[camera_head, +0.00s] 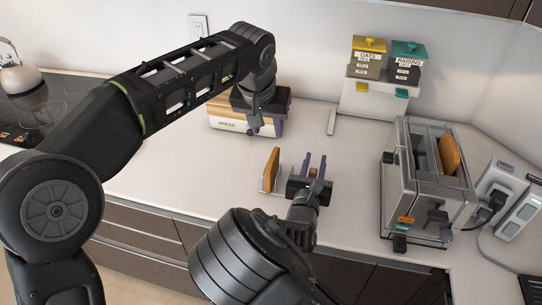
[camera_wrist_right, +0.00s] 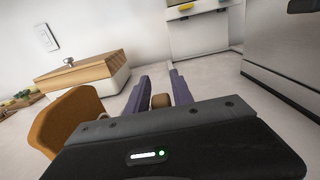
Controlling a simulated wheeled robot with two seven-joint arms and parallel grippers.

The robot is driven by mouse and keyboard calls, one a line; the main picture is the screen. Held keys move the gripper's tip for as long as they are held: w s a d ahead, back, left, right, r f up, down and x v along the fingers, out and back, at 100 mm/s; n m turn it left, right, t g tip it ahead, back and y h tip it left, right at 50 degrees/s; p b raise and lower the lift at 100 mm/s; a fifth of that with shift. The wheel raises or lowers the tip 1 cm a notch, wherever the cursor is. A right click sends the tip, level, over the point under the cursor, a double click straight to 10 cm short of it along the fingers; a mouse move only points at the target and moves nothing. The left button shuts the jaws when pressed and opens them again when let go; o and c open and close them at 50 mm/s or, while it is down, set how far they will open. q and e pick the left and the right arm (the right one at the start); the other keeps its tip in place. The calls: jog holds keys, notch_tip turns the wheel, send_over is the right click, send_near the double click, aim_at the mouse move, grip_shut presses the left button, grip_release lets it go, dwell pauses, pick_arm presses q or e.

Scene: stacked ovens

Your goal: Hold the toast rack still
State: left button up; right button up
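The toast rack (camera_head: 264,190) stands on the counter with one brown toast slice (camera_head: 272,168) upright at its left end. The slice also shows at the left of the right wrist view (camera_wrist_right: 68,122). My right gripper (camera_head: 315,163) is at the rack's right end, its purple fingers on either side of a round brown knob (camera_wrist_right: 161,101). The knob fills the gap between the fingers, so it looks gripped. Much of the rack is hidden behind the gripper's body. My left gripper (camera_head: 262,124) is in front of the bread bin, pointing down; its fingertips are unclear.
The bread bin (camera_head: 228,123) with a wooden lid stands behind the rack. A toaster (camera_head: 402,195) with a toast slice (camera_head: 450,155) in it stands at right, near a socket block (camera_head: 497,185). A canister stand (camera_head: 372,100) is at the back. Counter between rack and toaster is clear.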

jog(key=o, duration=0.3)
jog(key=shift+o, duration=0.2)
jog(key=shift+s, duration=0.1)
jog(key=v, duration=1.2)
